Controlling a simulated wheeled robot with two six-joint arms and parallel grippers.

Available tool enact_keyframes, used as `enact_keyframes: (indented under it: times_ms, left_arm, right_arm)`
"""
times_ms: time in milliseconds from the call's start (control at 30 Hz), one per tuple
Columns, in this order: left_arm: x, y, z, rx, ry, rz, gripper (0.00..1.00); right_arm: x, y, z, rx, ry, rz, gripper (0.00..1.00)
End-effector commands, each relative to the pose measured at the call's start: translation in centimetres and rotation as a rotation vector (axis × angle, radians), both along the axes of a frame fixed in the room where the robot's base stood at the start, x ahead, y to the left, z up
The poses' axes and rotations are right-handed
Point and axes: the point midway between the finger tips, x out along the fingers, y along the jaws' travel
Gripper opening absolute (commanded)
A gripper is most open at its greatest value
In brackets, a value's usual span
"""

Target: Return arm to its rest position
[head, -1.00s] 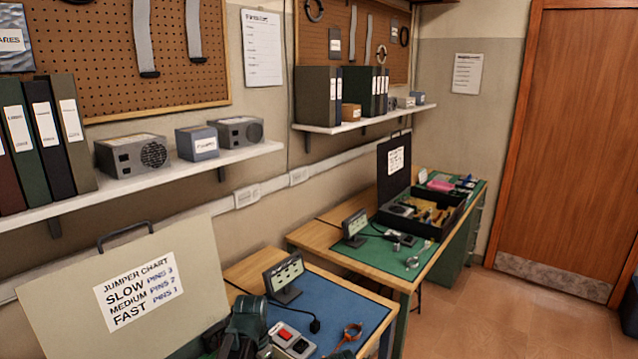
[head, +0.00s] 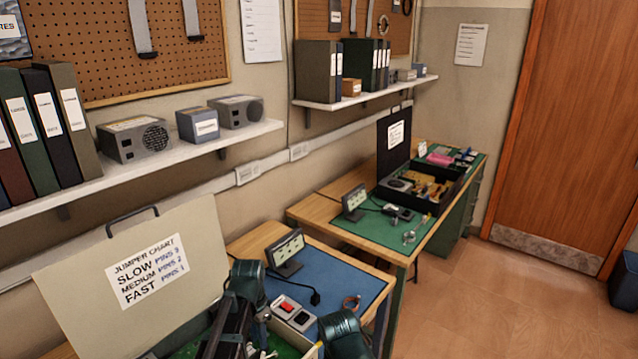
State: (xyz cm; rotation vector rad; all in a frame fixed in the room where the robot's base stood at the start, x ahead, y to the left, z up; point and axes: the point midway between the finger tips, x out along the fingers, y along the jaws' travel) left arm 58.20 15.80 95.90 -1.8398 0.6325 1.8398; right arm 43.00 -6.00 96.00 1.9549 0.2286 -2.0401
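My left gripper (head: 226,337) is a dark shape at the bottom edge, low over the near workbench in front of the open case lid; its fingertips cannot be made out. A dark green link of mine (head: 247,282) rises beside it. Another dark green rounded link of mine (head: 343,332) stands at the bottom, right of the switch box; no gripper shows on it.
A beige lid (head: 80,285) with a jumper chart stands at left. The blue mat (head: 345,275) holds a small display (head: 286,250), a red-button switch box (head: 292,312) and a wrist strap (head: 351,302). A second bench (head: 345,235) stands behind.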

Motion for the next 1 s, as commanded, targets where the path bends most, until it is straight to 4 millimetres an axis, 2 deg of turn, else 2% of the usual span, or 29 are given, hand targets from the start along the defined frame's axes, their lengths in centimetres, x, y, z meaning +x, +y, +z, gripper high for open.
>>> enact_keyframes:
  times_ms: [33, 200, 500, 567, 667, 800, 900, 1000]
  left_arm:
    - [-0.1, 0.1, 0.7, 0.0, 0.0, 0.0, 0.29]
    - [-0.3, 0.2, 1.6, 0.0, 0.0, 0.0, 0.29]
    - [-0.3, 0.2, 1.5, 0.0, 0.0, 0.0, 0.29]
    - [-1.0, -0.4, 1.5, 0.003, 0.002, 0.008, 0.29]
    - [-4.0, -2.9, 1.5, 0.02, 0.01, 0.055, 0.29]
    - [-9.6, -6.7, 1.5, 0.06, 0.017, 0.171, 0.29]
    - [-12.7, -8.4, 1.6, 0.085, 0.013, 0.244, 0.29]
    - [-14.6, -9.3, 1.6, 0.104, 0.009, 0.298, 0.29]
  right_arm:
    - [0.0, 0.0, 0.7, 0.0, 0.0, 0.0, 0.95]
    - [0.0, 0.0, 1.6, 0.0, 0.0, 0.0, 0.95]
    - [0.0, 0.0, 1.5, 0.0, 0.0, 0.0, 0.95]
    - [0.0, 0.0, 1.5, 0.0, 0.0, 0.0, 0.95]
    - [0.0, 0.0, 1.5, 0.0, 0.0, 0.0, 0.95]
    - [0.0, 0.0, 1.5, 0.0, 0.0, 0.0, 0.95]
    - [0.0, 0.0, 1.5, 0.0, 0.0, 0.0, 0.95]
    - [0.0, 0.0, 1.5, 0.0, 0.0, 0.0, 0.95]
